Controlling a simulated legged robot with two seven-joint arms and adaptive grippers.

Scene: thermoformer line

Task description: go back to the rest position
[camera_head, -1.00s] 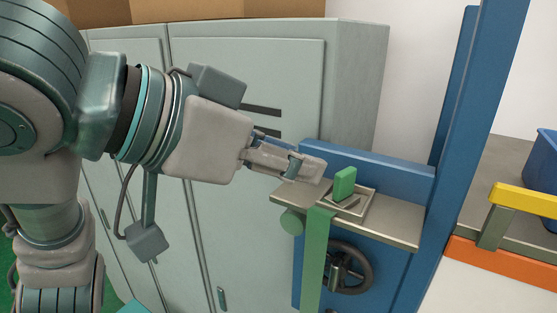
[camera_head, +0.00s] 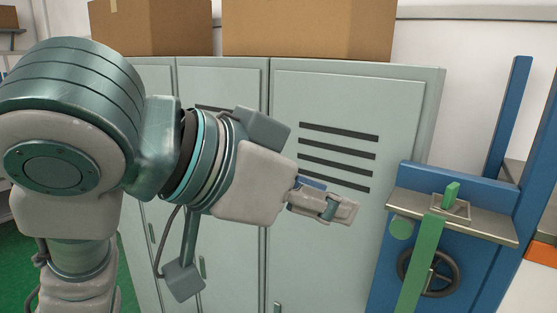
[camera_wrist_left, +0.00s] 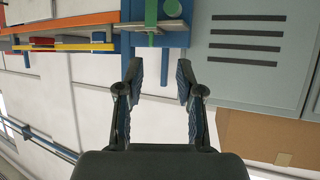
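My left gripper (camera_head: 340,206) reaches in from the left in the head view, in front of the grey locker doors. It points right, toward the blue machine frame, and is apart from it. In the left wrist view its two fingers (camera_wrist_left: 158,85) stand well apart with nothing between them, so it is open and empty. The green block (camera_head: 451,192) stands upright on a small square plate on the metal shelf (camera_head: 490,226) of the blue machine. My right gripper is not in view.
Grey lockers (camera_head: 330,100) with cardboard boxes (camera_head: 310,28) on top stand behind my arm. The blue machine has a green bar (camera_head: 418,265) and a dark handwheel (camera_head: 430,272) at right. An orange rail (camera_head: 543,251) lies at the far right.

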